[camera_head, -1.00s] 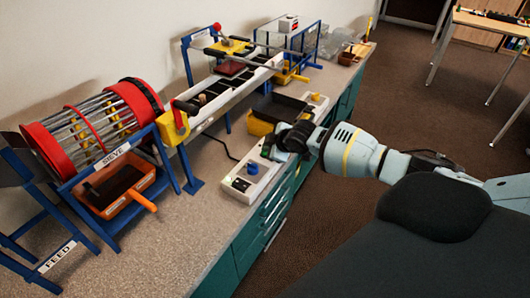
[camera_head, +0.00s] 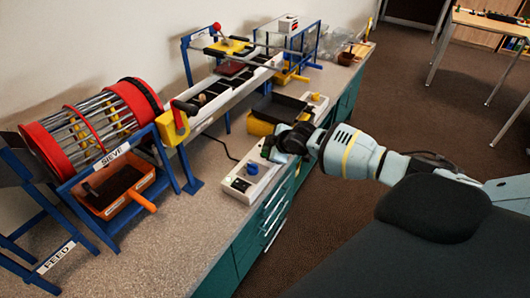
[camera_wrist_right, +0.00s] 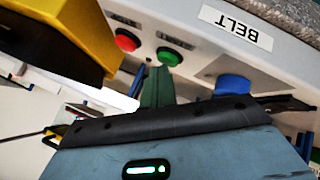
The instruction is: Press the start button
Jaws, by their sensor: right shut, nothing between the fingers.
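A pale control box (camera_head: 238,186) with a blue knob (camera_head: 252,168) lies near the bench's front edge in the head view. In the right wrist view the box (camera_wrist_right: 200,58) carries a BELT label, a red button (camera_wrist_right: 127,40), a green button (camera_wrist_right: 169,56) and the blue knob (camera_wrist_right: 232,85). In the head view my right gripper (camera_head: 270,153) is over the box. My left gripper is not in view.
A yellow box with a dark tray (camera_head: 280,107) stands close beside the right gripper; its yellow side (camera_wrist_right: 75,35) fills the wrist view's upper left. The red-ended sieve drum (camera_head: 95,120) and the belt (camera_head: 215,98) stand behind. The bench front (camera_head: 175,240) is clear.

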